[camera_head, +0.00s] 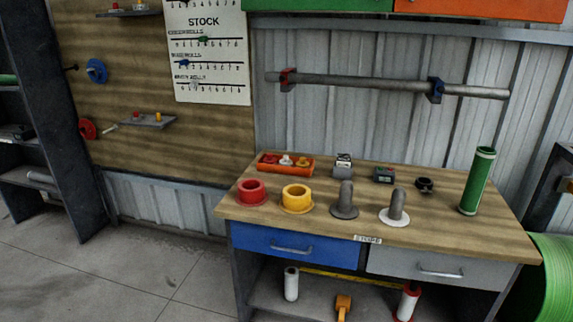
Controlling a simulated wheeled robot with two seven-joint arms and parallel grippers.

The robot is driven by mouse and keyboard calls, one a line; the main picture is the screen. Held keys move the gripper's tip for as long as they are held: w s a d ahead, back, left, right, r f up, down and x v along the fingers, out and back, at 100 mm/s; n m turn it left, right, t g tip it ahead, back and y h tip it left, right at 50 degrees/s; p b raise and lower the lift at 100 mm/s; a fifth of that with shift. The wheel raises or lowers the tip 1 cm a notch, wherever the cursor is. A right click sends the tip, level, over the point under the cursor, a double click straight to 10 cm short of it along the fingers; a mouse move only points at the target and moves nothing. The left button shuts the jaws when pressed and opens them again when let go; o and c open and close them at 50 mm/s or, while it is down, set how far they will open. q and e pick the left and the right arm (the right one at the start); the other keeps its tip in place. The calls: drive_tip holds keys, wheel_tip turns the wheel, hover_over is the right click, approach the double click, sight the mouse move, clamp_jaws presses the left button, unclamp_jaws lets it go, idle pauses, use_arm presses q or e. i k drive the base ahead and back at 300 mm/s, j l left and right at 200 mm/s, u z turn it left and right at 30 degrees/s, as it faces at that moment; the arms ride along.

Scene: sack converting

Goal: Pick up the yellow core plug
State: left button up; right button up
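The yellow core plug (296,198) is a short flanged ring with a hollow top. It stands upright on the wooden workbench top (330,228), near the front edge. A similar red plug (252,192) stands just to its left, a small gap apart. A grey post on a round base (345,200) stands to its right. Neither of my grippers shows in the head view.
A second post on a white disc (395,208) and a tall green tube (477,182) stand further right. An orange tray (285,165) with small items lies behind the plugs. A blue drawer (294,246) is below. Open floor (140,268) lies left.

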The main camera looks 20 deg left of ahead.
sight(302, 164)
drive_tip(key=i+j, duration=0.1)
drive_tip(key=i, duration=1.55)
drive_tip(key=j+u, duration=0.05)
